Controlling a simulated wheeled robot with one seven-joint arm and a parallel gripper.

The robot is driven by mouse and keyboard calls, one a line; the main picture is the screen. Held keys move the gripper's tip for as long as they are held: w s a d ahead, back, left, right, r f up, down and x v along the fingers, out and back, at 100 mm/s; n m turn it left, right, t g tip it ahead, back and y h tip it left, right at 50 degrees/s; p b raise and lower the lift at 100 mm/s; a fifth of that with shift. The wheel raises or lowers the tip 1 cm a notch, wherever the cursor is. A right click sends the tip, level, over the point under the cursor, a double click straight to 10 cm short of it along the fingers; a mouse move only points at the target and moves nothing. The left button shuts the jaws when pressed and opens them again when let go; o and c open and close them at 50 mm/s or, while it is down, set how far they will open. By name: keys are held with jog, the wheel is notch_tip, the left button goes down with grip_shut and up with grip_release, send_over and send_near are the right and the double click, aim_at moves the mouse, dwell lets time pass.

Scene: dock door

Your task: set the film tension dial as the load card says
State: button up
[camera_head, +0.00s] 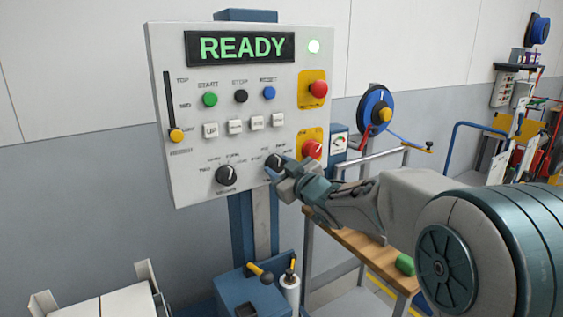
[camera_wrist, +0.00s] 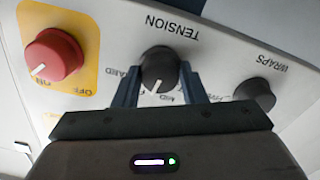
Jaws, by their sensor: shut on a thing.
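The film tension dial (camera_wrist: 158,68) is a black knob under the upside-down word TENSION in the wrist view. Its white pointer line points down and slightly left in that view, towards a short label that looks like MID; other labels around it are partly hidden by the fingers. My gripper (camera_wrist: 160,88) is shut on this dial, one finger on each side. In the head view the dial (camera_head: 273,160) shows at the lower right of the white control panel (camera_head: 165,55), partly covered by my gripper (camera_head: 279,168). I cannot make out a load card with readable text.
A black wraps dial (camera_head: 226,175) sits left of the tension dial. A red knob on a yellow plate (camera_head: 313,149) is close on the right, with a red button (camera_head: 318,89) above. The panel display (camera_head: 240,47) reads READY. A wooden-topped table (camera_head: 360,250) stands below right.

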jog(key=shift+r+m+p, duration=0.25)
jog(key=shift+m+p, duration=0.25)
jog(key=shift+m, duration=0.6)
jog(key=o, duration=0.8)
jog(key=shift+c, duration=0.2)
jog(key=shift+o, duration=1.2)
jog(key=shift+w+f, duration=0.1)
jog(key=shift+f, duration=0.05)
jog(key=v, duration=1.3)
jog(key=shift+s+d+b, duration=0.25)
jog(key=shift+s+b, duration=0.1)
jog(key=shift+b, duration=0.05)
